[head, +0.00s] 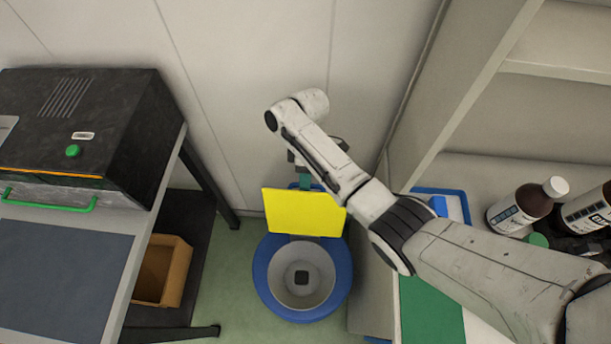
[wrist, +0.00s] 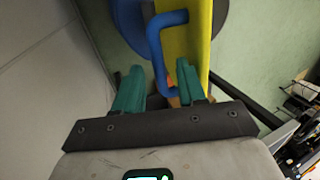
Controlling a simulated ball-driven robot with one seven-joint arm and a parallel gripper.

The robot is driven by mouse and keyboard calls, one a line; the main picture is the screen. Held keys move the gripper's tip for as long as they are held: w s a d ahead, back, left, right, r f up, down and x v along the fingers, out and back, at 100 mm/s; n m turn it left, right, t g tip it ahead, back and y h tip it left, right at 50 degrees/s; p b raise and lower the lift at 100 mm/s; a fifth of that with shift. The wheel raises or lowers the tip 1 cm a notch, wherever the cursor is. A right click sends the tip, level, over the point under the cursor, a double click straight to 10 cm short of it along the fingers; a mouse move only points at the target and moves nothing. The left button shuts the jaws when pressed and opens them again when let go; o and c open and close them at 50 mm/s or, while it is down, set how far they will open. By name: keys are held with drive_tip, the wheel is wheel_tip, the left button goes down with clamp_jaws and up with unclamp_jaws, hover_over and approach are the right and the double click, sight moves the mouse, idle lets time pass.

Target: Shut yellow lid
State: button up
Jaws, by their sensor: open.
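The yellow lid (head: 304,212) stands raised at the back of a round blue bin (head: 262,285), whose pale inside is uncovered. In the wrist view the lid (wrist: 199,45) is seen nearly edge-on, with a blue bar handle (wrist: 154,45) on its face. My gripper (wrist: 159,68) is open, its two teal fingers on either side of the handle's near end. Whether a finger touches the handle or the lid I cannot tell. In the head view my gripper (head: 304,178) is behind the lid's top edge, mostly hidden by my arm.
The wall is close behind the lid. A table with a black machine (head: 80,130) stands left, with an orange-brown box (head: 163,270) below it. Bottles (head: 525,207) and a blue-rimmed tray (head: 457,205) sit on the right counter. Green floor (head: 235,250) shows around the bin.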

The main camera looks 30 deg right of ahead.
drive_tip(key=shift+c, duration=0.3)
clamp_jaws()
drive_tip(key=shift+a, duration=0.1)
